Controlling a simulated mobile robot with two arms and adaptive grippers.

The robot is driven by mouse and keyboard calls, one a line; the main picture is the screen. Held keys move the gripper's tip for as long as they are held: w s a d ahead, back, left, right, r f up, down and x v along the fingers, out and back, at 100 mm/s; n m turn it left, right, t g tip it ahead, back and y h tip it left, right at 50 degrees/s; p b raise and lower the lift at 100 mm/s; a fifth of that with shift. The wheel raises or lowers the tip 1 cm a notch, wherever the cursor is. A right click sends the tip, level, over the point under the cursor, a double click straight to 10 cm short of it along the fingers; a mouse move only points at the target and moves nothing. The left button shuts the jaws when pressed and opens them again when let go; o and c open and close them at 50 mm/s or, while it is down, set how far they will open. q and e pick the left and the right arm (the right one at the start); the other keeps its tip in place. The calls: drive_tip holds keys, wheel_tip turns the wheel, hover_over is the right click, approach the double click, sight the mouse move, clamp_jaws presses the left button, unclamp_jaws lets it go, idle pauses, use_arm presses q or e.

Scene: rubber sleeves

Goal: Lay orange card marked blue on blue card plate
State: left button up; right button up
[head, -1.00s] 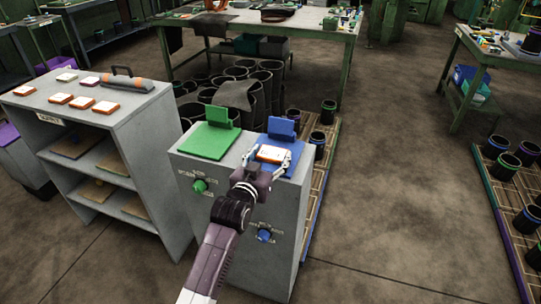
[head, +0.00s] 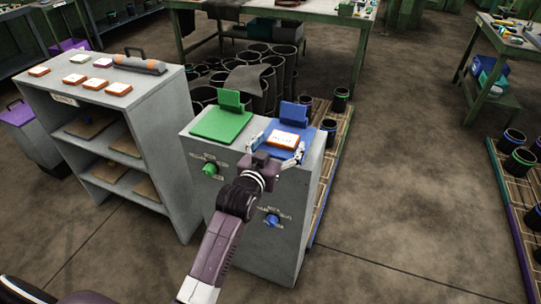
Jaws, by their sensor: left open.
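The orange card (head: 286,139) with a white top lies on the blue card plate (head: 310,128), on top of a grey pedestal. The plate's upright blue tab (head: 295,112) stands behind the card. My left gripper (head: 280,147) is open, with its fingers spread on either side of the card, at the near edge of the plate. Whether a finger touches the card I cannot tell. The mark on the card is too small to read. My right gripper is not in view.
A green card plate (head: 219,126) with a tab sits left of the blue one, empty. A grey shelf (head: 150,110) at the left bears several other cards and a grey-orange cylinder (head: 130,65). Black sleeves (head: 275,75) stand behind the pedestal. Open floor (head: 410,190) lies to the right.

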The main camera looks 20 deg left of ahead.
use_arm(q)
drive_tip(key=s+r, duration=0.1)
drive_tip(key=s, duration=0.9)
drive_tip(key=shift+a+r, duration=0.15)
drive_tip(key=shift+r, duration=0.15)
drive_tip(key=s+d+f+g, duration=0.15)
drive_tip(key=s+f, duration=0.25)
drive_tip(key=f, duration=0.9)
drive_tip(key=s+f+m+g, duration=0.1)
drive_tip(key=s+f+g, duration=0.2)
drive_tip(key=f, duration=1)
drive_tip(key=s+d+f+g, duration=0.1)
drive_tip(key=s+f+g, duration=0.25)
drive_tip(key=f, duration=0.95)
drive_tip(key=s+a+f+g, duration=0.2)
drive_tip(key=s+f+g, duration=0.2)
drive_tip(key=s+f, duration=1.3)
drive_tip(key=s+a+f+g, duration=0.1)
drive_tip(key=s+a+f, duration=0.1)
drive_tip(key=s, duration=0.8)
drive_tip(key=s+a+f+m+g, duration=0.1)
drive_tip(key=s+f, duration=0.3)
drive_tip(key=s, duration=0.7)
drive_tip(key=shift+a+f+g+y, duration=0.2)
drive_tip(key=shift+a+g+y, duration=0.15)
drive_tip(key=shift+g, duration=0.25)
